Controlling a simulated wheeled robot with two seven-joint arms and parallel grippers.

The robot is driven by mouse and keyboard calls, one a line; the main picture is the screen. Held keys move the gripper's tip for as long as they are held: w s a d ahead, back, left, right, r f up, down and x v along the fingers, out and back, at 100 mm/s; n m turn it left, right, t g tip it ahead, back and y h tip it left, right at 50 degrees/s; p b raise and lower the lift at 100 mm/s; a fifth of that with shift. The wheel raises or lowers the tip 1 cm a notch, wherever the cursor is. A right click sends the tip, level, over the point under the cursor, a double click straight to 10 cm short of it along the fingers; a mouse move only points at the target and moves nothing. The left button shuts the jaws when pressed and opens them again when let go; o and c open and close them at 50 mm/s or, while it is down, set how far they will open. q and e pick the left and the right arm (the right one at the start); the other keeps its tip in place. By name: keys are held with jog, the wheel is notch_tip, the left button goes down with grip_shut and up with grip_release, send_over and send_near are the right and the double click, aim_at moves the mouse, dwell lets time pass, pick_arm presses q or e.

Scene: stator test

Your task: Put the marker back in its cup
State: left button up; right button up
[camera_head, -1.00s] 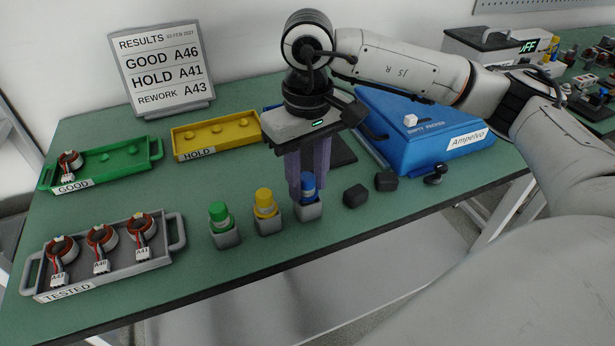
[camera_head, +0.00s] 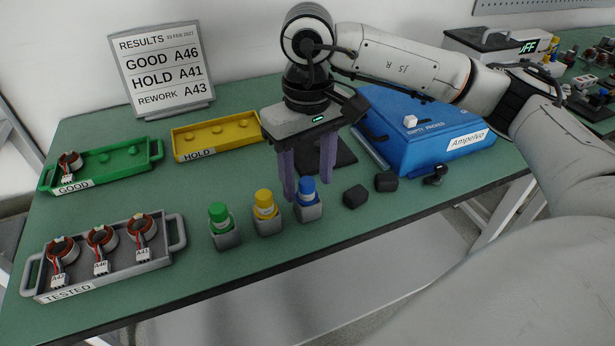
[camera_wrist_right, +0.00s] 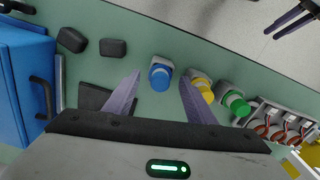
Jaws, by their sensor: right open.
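The blue marker (camera_head: 306,189) stands upright in its small grey cup (camera_head: 309,212). It also shows in the right wrist view (camera_wrist_right: 160,77), between the fingertips and clear of both. My right gripper (camera_head: 308,192) is open and empty, its purple fingers spread on either side of the blue cap. The green marker (camera_head: 218,213) and the yellow marker (camera_head: 264,201) stand in grey cups of their own to the left. In the right wrist view, two dark, spread fingers of my left gripper (camera_wrist_right: 270,33) show at the top right, far from the markers.
Two dark blocks (camera_head: 356,196) lie right of the cups, near a blue case (camera_head: 425,140). A grey TESTED tray (camera_head: 120,268) holds three stators. A green tray (camera_head: 130,168) and a yellow tray (camera_head: 190,150) stand behind. Bare green table lies between the trays and cups.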

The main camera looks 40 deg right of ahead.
notch_tip(320, 180, up, 11)
jog(key=p, duration=0.1)
